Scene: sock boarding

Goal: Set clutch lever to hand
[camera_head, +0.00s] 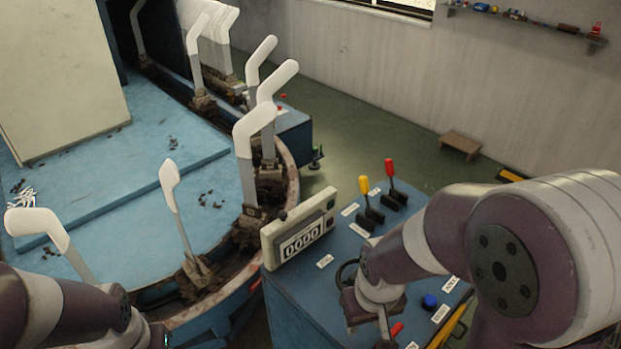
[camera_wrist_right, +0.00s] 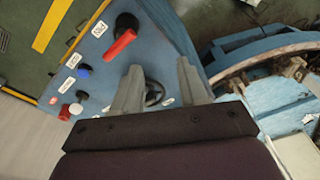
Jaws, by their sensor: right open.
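The blue control box (camera_head: 300,290) carries a lever with a yellow knob (camera_head: 364,185) and a lever with a red knob (camera_head: 390,167), both upright in black bases. A red handle on a round black base (camera_wrist_right: 122,40) lies aslant on the box top in the right wrist view; part of it shows in the head view (camera_head: 397,330). The labels are too small to read, so I cannot tell which is the clutch lever. My right gripper (camera_wrist_right: 159,66) is open and empty over the box, beside the red handle. My left arm shows at lower left; its gripper is out of view.
A counter box reading zeros (camera_head: 302,230) stands at the box's left edge. A black ring (camera_wrist_right: 154,92) shows between my right fingers. White sock forms (camera_head: 252,122) stand along the curved track at left.

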